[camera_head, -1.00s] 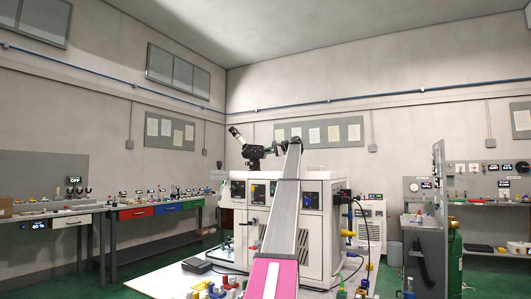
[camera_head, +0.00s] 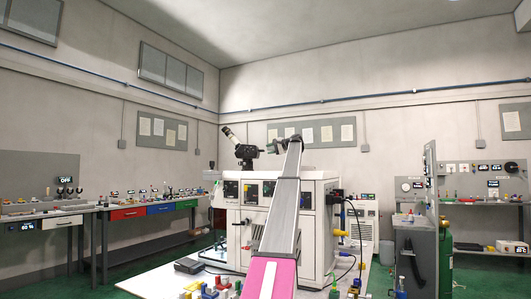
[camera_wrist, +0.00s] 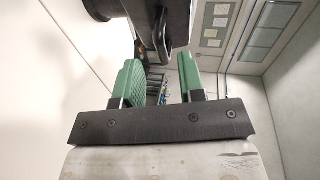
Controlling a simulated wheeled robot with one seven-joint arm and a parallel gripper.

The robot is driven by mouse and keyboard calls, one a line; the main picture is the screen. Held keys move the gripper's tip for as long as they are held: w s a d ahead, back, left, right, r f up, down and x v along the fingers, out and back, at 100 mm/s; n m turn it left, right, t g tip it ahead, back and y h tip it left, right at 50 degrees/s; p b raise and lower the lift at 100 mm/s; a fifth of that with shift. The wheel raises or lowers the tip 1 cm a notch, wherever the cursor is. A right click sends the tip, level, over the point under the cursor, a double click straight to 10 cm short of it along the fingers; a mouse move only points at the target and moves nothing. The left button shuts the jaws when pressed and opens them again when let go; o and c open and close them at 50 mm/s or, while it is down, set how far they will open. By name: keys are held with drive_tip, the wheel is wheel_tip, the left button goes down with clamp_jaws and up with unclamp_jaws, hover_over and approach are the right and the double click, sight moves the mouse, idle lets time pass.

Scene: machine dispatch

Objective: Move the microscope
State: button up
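The microscope (camera_head: 245,151) has a black body and a pale, tilted eyepiece tube. It stands upright on top of the white machine (camera_head: 316,184) in the head view. My gripper (camera_head: 264,149) is just right of it, at the end of my raised arm; whether they touch cannot be told there. In the wrist view my gripper (camera_wrist: 160,80) has its two green fingers apart, with nothing visible clamped between them. A dark part of the microscope (camera_wrist: 160,18) fills the top of that view, just beyond the fingertips. The rest of it is out of that frame.
Workbenches with red, blue and green drawers (camera_head: 160,209) line the left wall. A grey panel and a green cylinder (camera_head: 445,262) stand at the right.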

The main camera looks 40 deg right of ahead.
drive_tip(key=v, duration=0.6)
drive_tip(key=shift+f, duration=0.1)
idle(0.3)
